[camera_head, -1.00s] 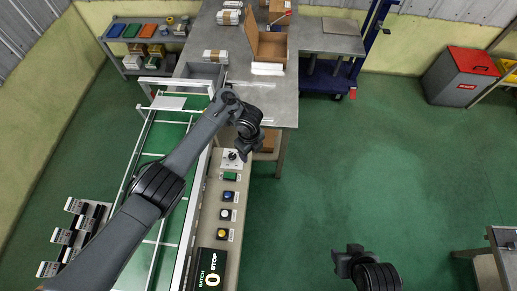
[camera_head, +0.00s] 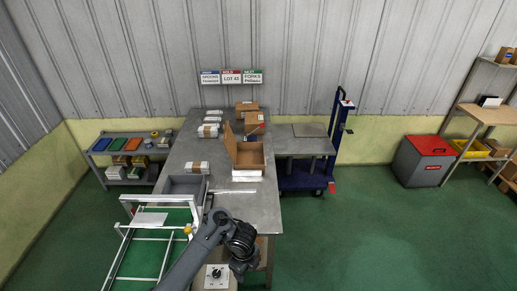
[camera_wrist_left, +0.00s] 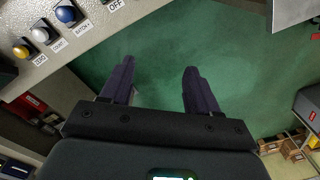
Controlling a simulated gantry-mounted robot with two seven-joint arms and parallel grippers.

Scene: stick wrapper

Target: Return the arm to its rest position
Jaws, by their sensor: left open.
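My left arm comes in from the bottom of the head view, and its dark gripper (camera_head: 240,268) hangs beside the control panel (camera_head: 216,277), in front of the steel table. In the left wrist view the two fingers of my left gripper (camera_wrist_left: 156,78) stand wide apart with only green floor between them, so it is open and empty. The panel's yellow, white and blue buttons (camera_wrist_left: 66,13) lie to the upper left of the fingers, apart from them. My right gripper is not in view.
A steel table (camera_head: 232,212) bears an open cardboard box (camera_head: 249,154), wrapped bundles (camera_head: 197,168) and a grey bin (camera_head: 185,187). A white-framed conveyor (camera_head: 150,245) stands to the left. A blue lift cart (camera_head: 307,175) and red-lidded bin (camera_head: 425,160) stand behind. Green floor at right is clear.

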